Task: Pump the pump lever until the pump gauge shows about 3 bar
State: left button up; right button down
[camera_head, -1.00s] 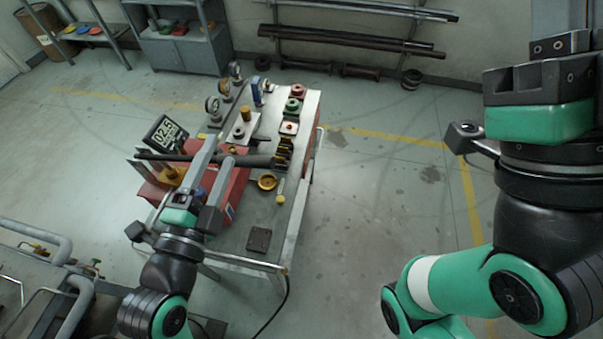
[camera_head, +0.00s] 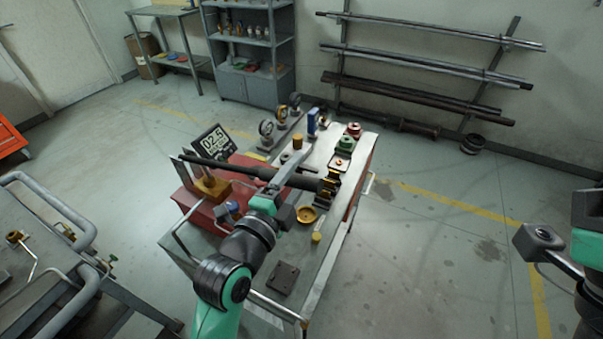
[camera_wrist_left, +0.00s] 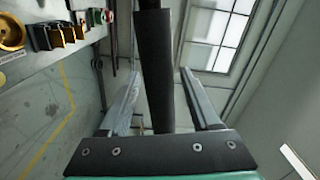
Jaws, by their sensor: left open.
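The pump lever (camera_head: 225,165) is a long dark bar running left to right over the red pump box (camera_head: 238,199), with a thicker dark grip at its right end. My left gripper (camera_head: 291,178) is at that grip. In the left wrist view the lever (camera_wrist_left: 157,65) runs between my two open fingers (camera_wrist_left: 158,82), with visible gaps on both sides. The pump gauge (camera_head: 214,146) is a dark tilted display behind the lever; its digits look like 02.5. My right gripper (camera_head: 587,212) is cut off at the right edge, its fingers hidden.
The workbench (camera_head: 322,278) also carries a brass dish (camera_head: 307,215), a dark flat plate (camera_head: 284,279), a green valve part (camera_head: 346,145), a red one (camera_head: 354,129) and round dials (camera_head: 266,128). A pipe cart (camera_head: 60,215) stands left. Floor right of the bench is clear.

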pick_arm(q)
jog(key=shift+x, duration=0.95)
grip_shut()
dwell(0.7)
